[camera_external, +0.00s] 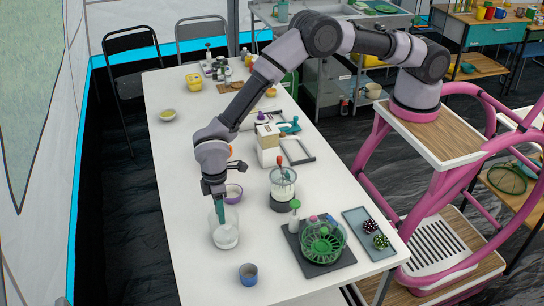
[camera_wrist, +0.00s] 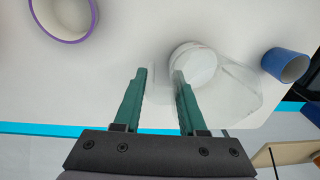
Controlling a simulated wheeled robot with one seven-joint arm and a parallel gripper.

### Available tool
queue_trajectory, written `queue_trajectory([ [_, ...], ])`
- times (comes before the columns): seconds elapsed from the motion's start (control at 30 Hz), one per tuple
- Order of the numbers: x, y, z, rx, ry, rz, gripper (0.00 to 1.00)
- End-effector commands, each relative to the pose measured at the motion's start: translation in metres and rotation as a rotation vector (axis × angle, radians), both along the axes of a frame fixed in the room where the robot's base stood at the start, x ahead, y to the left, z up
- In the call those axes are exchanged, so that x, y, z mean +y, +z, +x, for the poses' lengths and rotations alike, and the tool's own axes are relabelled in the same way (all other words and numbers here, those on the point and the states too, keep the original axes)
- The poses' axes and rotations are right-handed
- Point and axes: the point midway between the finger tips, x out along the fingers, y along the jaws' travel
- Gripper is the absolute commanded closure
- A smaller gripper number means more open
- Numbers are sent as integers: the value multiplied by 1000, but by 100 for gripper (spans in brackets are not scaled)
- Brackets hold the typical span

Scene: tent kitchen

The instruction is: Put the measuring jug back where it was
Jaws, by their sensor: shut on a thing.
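The measuring jug (camera_external: 226,238) is a clear vessel with a white bottom or white contents, upright at the near left of the white table. My gripper (camera_external: 219,212), with green fingers, points down at the jug's rim. In the wrist view the jug (camera_wrist: 235,90) lies to the right of and beside the fingers. My gripper (camera_wrist: 159,78) is shut on the jug, with a gap between its fingers. The gripped part is see-through and hard to make out. I cannot tell whether the jug's base touches the table.
A blue cup (camera_external: 248,274) stands in front of the jug, and a purple-rimmed bowl (camera_external: 233,193) behind it. To the right are a blender-like jar (camera_external: 283,187), a dark mat (camera_external: 293,247) with a green basket, and a grey-blue tray (camera_external: 359,220).

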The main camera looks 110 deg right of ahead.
Motion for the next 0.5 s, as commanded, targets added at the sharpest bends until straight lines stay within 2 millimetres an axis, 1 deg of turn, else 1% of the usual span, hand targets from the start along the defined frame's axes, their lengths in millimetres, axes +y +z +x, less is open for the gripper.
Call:
queue_trajectory([
  [0.2,0,1,1,-2,0,0,100],
  [0.33,0,-2,1,-2,0,0,100],
  [0.37,0,-2,1,-2,0,0,48],
  [0.4,0,-2,1,-2,1,0,33],
  [0.43,0,-2,1,-2,1,0,30],
  [0.5,0,-2,1,-2,1,0,30],
])
